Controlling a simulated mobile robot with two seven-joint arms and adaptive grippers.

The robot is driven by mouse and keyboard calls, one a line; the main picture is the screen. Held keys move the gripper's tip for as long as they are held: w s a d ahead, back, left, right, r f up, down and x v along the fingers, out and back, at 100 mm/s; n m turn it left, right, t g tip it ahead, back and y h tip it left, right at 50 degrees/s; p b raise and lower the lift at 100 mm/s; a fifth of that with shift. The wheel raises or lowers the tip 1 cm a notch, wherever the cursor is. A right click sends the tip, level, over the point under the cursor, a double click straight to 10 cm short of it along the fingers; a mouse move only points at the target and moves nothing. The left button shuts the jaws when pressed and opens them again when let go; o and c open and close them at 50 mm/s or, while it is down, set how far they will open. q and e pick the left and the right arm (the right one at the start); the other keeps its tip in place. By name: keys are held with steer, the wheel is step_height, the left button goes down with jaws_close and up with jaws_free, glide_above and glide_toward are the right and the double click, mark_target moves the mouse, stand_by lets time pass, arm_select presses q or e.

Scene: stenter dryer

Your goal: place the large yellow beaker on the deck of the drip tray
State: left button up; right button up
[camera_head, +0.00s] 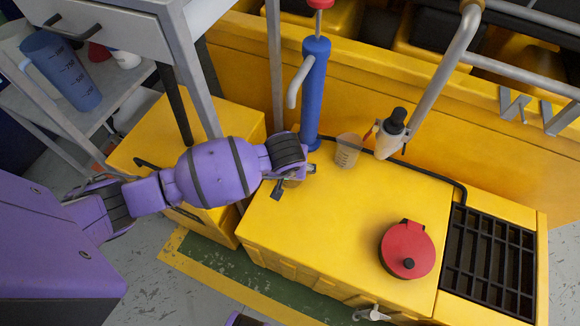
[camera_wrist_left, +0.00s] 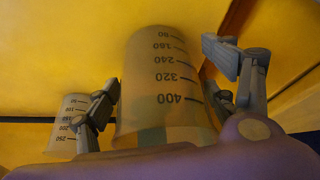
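The large yellow beaker (camera_wrist_left: 160,75) is translucent, with dark marks up to 400, and stands between the fingers of my left gripper (camera_wrist_left: 170,85) in the left wrist view. The fingers are open on both sides of it, with gaps visible. In the head view my left gripper (camera_head: 285,188) is at the left edge of the yellow cabinet top, and its wrist hides most of the large beaker. The drip tray (camera_head: 447,258) has a black grid deck (camera_head: 490,262) at the right end of the cabinet.
A smaller beaker (camera_head: 347,150) stands to the right of my left gripper, also seen in the wrist view (camera_wrist_left: 70,128). The grid deck is bare.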

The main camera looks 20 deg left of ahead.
arm_select(q)
steer(key=shift+r, duration=0.15)
steer(key=p+v, duration=0.3)
steer(key=v, duration=0.9)
steer(key=shift+p, duration=0.4)
